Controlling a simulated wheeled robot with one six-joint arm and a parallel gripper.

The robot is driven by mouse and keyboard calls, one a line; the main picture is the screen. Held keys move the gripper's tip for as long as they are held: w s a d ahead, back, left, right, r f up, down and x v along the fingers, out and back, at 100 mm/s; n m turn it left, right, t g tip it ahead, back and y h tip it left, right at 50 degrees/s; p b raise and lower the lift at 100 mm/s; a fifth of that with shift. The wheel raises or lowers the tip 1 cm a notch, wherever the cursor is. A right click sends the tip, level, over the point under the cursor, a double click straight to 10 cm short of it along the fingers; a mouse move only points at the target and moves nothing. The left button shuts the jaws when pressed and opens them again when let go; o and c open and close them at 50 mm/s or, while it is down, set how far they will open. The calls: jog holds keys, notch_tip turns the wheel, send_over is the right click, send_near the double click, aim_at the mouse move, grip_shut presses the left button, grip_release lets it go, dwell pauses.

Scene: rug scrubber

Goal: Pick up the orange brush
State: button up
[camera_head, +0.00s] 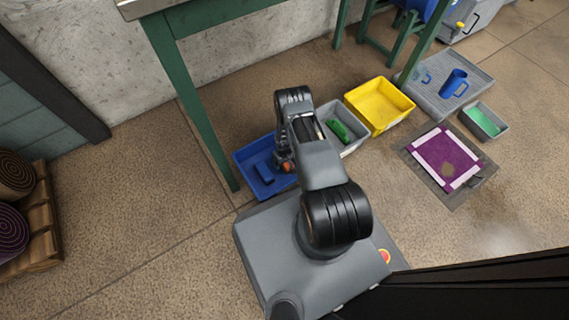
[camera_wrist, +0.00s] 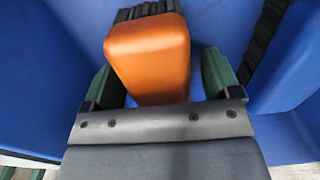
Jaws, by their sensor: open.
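The orange brush (camera_wrist: 148,60) has an orange block body with dark bristles along its far edge in the wrist view. It lies in the blue tray (camera_head: 242,157), which also fills the wrist view's background (camera_wrist: 50,60). My gripper (camera_wrist: 160,82) is open, with one dark green finger on each side of the brush's near end. I cannot tell whether the fingers touch it. In the head view only a small orange-red patch of the brush (camera_head: 286,165) shows beside my arm, which hides the rest.
A blue brush (camera_head: 264,172) lies in the same tray, left of my gripper. A grey tray with a green brush (camera_head: 339,130) and a yellow tray (camera_head: 380,103) stand to the right. A green table leg (camera_head: 205,125) rises close behind the blue tray. A purple rug (camera_head: 447,158) lies farther right.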

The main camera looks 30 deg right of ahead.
jog(key=shift+f, duration=0.2)
jog(key=c, duration=1.1)
jog(key=shift+o, duration=0.2)
